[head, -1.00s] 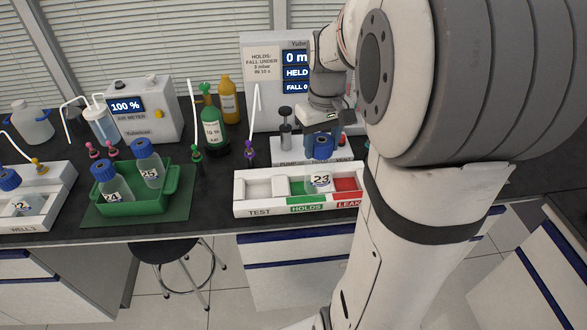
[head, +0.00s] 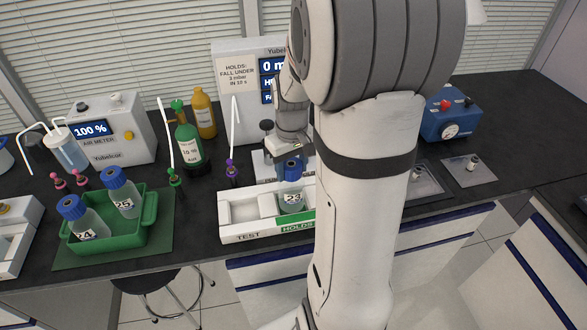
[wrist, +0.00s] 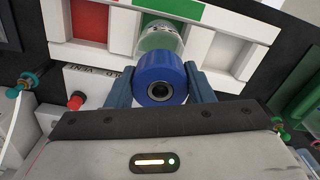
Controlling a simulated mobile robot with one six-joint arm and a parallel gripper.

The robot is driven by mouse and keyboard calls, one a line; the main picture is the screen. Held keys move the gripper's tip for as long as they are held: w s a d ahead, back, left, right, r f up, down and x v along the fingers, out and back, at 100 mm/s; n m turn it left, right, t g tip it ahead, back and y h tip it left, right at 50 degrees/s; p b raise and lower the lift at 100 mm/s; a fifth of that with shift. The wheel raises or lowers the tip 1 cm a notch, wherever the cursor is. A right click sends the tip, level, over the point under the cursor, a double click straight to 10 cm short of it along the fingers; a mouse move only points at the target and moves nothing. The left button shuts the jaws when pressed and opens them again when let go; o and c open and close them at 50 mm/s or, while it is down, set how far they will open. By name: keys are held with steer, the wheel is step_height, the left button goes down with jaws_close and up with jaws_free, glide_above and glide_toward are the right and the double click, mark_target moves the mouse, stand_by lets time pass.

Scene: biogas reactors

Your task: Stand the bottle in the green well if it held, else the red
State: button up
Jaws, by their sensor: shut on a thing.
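Bottle 23 (head: 292,198), clear with a blue cap, is upright in my gripper (head: 291,170) at the green HOLDS well (head: 308,214) of the white tray (head: 236,226). In the wrist view, the gripper's blue fingers (wrist: 165,85) are shut on either side of the blue cap (wrist: 160,78). The bottle's body hides part of the green well (wrist: 180,10). I cannot tell whether its base rests on the well floor. The red well (wrist: 90,20) is empty in the wrist view; my arm hides it in the head view. The display (head: 268,82) is partly covered.
A green crate (head: 148,215) at the left holds bottles 24 (head: 88,223) and 25 (head: 124,196). Purple (head: 232,172) and green (head: 176,178) tube fittings stand behind the tray. A blue gauge box (head: 450,115) stands at the right. The bench front is clear between crate and tray.

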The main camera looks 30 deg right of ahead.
steer(key=shift+f, duration=0.6)
steer(key=shift+f, duration=0.1)
steer(key=o, duration=1.4)
step_height(320, 180, up, 11)
steer(key=s+a+t, duration=0.3)
steer(key=s+a, duration=0.8)
steer(key=s, duration=0.1)
steer(key=shift+s+a+f, duration=0.25)
steer(key=shift+a+f, duration=0.05)
steer(key=shift+a, duration=0.05)
